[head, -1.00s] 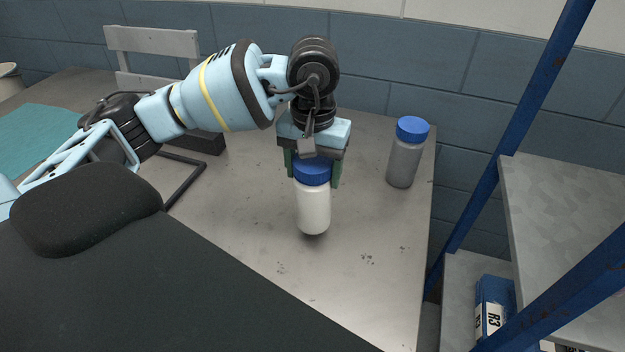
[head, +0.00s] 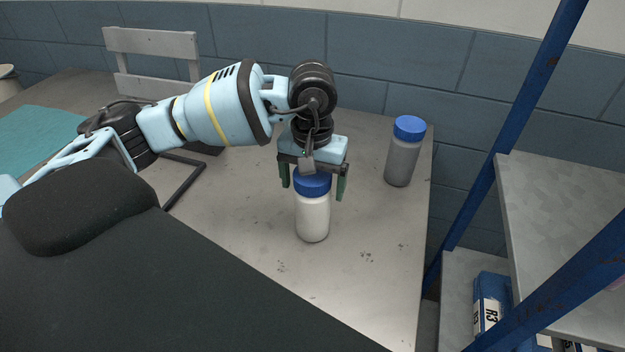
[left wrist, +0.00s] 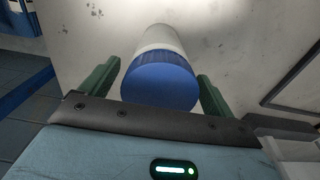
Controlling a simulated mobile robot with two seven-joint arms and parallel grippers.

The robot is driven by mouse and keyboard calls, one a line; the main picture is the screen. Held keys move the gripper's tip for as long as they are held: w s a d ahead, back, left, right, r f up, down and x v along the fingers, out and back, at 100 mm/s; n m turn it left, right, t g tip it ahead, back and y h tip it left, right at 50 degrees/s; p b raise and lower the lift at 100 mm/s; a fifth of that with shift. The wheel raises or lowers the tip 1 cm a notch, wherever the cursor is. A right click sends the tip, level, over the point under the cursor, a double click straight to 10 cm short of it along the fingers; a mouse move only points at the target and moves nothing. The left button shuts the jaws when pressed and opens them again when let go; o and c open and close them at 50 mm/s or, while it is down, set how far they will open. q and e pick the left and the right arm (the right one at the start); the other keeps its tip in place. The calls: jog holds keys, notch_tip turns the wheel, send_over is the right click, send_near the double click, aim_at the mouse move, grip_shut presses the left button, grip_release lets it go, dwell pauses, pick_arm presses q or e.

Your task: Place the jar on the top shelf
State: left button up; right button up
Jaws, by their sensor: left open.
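A white jar with a blue lid (head: 313,215) stands upright on the grey table. My left gripper (head: 313,188) is over it from above, its green fingers open on either side of the lid with gaps showing. In the left wrist view the jar's blue lid (left wrist: 160,84) sits between the two open fingers (left wrist: 157,88), apart from both. The shelf rack stands at the right; its upper visible shelf (head: 565,205) is a bare grey board between blue posts. My right gripper is not in view.
A second, greyer jar with a blue lid (head: 402,150) stands near the table's right edge. A box marked R3 (head: 490,302) sits on the lower shelf. A blue post (head: 515,140) rises between table and shelf. A black frame (head: 183,185) lies at the left.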

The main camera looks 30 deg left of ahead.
pick_arm(q)
jog(key=shift+r, duration=0.2)
notch_tip(320, 180, up, 11)
jog(key=shift+f+b, duration=0.1)
jog(key=shift+b, duration=0.35)
jog(key=shift+o, duration=0.2)
jog(key=shift+r, duration=0.6)
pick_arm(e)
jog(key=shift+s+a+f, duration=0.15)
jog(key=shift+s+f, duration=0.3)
